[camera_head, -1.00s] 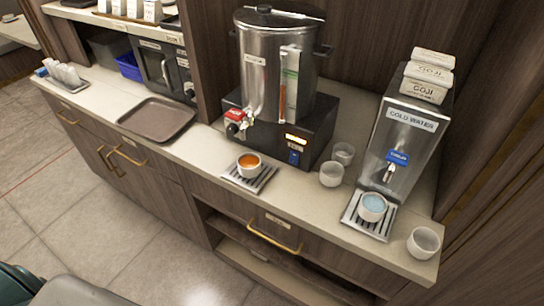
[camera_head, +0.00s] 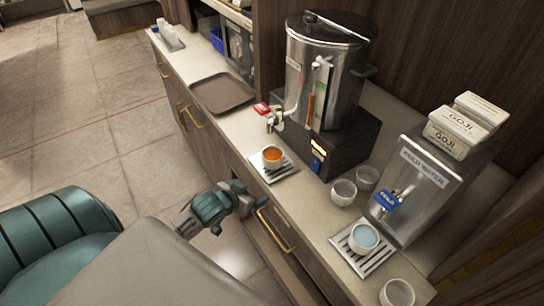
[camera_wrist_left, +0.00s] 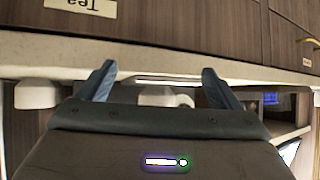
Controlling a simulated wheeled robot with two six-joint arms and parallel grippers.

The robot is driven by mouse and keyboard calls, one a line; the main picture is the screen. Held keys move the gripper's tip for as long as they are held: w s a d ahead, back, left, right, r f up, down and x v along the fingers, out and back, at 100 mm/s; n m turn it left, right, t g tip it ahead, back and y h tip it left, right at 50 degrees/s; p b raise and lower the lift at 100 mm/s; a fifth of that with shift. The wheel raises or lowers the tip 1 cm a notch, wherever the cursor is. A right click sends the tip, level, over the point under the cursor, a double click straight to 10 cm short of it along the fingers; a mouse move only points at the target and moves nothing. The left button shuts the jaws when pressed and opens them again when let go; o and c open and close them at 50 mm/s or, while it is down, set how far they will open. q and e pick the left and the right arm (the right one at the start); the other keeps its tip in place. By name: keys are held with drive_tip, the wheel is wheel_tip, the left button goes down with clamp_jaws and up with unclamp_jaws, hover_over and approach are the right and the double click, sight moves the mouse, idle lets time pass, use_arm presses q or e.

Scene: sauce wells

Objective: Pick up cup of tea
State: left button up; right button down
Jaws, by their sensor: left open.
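The cup of tea (camera_head: 272,155) is white with orange-brown tea and stands upright on a slatted drip tray (camera_head: 285,172) below the urn's tap. My left gripper (camera_head: 258,203) is in front of the counter's front edge, apart from the cup. In the left wrist view, the fingers (camera_wrist_left: 158,72) are open with nothing held. A white shape (camera_wrist_left: 160,98) shows behind them, partly hidden by the gripper body; I cannot tell surely that it is the tea cup. My right gripper is not in view.
A metal urn (camera_head: 325,75) stands behind the cup. Two empty cups (camera_head: 343,192) stand to its right. A cold-water dispenser (camera_head: 415,190) has a cup of water (camera_head: 364,238) before it. A brown tray (camera_head: 222,93) lies to the left. A drawer handle (camera_head: 275,232) projects from the counter.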

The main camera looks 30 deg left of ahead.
sight(278, 152)
use_arm(q)
drive_tip(key=w+r+t, duration=0.1)
drive_tip(key=w+r, duration=0.1)
drive_tip(key=w, duration=0.1)
drive_tip(key=w+r+t+h, duration=0.1)
drive_tip(key=w+r, duration=0.1)
drive_tip(key=w, duration=0.1)
drive_tip(key=w+r+t, duration=0.1)
drive_tip(key=w+r, duration=0.1)
drive_tip(key=w, duration=0.1)
drive_tip(key=shift+w+a+r+p, duration=0.15)
drive_tip(key=shift+a+r+p, duration=0.15)
drive_tip(key=shift+p, duration=0.05)
drive_tip(key=shift+w+f, duration=0.2)
drive_tip(key=shift+w, duration=0.1)
drive_tip(key=shift+w+f+p, duration=0.2)
drive_tip(key=shift+w+p, duration=0.15)
drive_tip(key=shift+w, duration=0.15)
drive_tip(key=x, duration=0.1)
drive_tip(key=p+x, duration=0.1)
drive_tip(key=x, duration=0.2)
drive_tip(key=shift+d+f, duration=0.15)
drive_tip(key=shift+d, duration=0.1)
drive_tip(key=shift+w, duration=0.1)
drive_tip(key=shift+f, duration=0.1)
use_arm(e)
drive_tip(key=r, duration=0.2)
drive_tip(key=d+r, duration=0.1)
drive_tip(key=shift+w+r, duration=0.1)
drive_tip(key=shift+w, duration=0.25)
